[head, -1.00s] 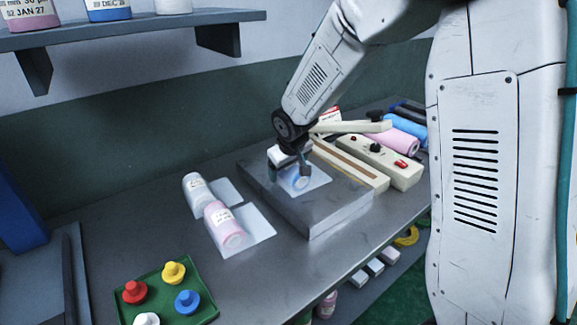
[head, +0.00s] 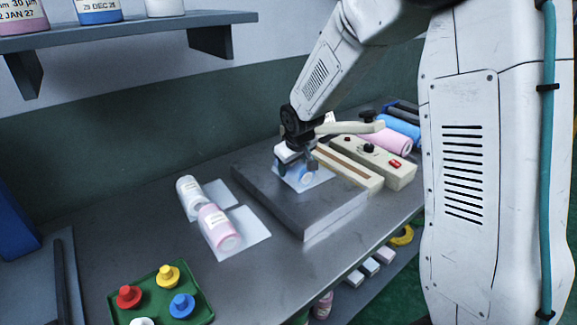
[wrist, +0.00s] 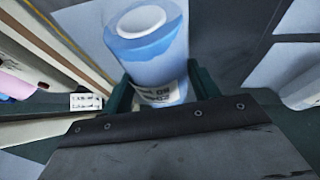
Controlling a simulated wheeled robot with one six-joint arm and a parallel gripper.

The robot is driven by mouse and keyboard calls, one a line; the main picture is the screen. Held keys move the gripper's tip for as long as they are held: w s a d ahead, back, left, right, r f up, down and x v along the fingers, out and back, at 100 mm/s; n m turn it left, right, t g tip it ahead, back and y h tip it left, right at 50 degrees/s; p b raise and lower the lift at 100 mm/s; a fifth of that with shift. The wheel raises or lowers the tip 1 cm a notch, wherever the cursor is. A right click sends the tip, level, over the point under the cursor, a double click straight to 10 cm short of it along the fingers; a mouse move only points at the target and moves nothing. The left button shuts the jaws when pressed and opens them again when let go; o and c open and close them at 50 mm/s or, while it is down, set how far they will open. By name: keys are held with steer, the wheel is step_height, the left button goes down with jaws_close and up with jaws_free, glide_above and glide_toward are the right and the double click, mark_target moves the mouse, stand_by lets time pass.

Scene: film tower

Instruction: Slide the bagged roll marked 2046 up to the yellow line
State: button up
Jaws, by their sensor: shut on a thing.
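My gripper (head: 296,167) is shut on a blue roll (head: 306,174) in a pale, flat bag (head: 319,181), low over a dark grey slab (head: 272,210). In the wrist view the fingers (wrist: 160,92) hold the blue roll (wrist: 155,62) from both sides. Its white end faces up the picture. Its label (wrist: 158,95) is upside down and partly covered, so I cannot read the whole number. A cream sealer (head: 345,166) with a brown strip stands along the slab's right side, close to the roll.
A bagged white roll (head: 189,198) and a bagged pink roll (head: 219,228) lie left of the slab. A green tray (head: 207,312) with coloured knobbed pieces is at the front left. A cream lever arm (head: 352,128) sticks out above the sealer. Bare bench lies in front of the slab.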

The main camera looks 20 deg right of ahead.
steer(key=shift+w+d, duration=0.45)
steer(key=shift+d, duration=0.95)
steer(key=shift+w+d, duration=0.45)
steer(key=shift+d, duration=0.9)
steer(key=shift+w+d, duration=0.45)
steer(key=shift+d, duration=0.95)
steer(key=shift+w, duration=0.15)
steer(key=shift+w+a, duration=0.2)
steer(key=shift+w, duration=0.2)
steer(key=o, duration=1.3)
steer(key=shift+c, duration=0.2)
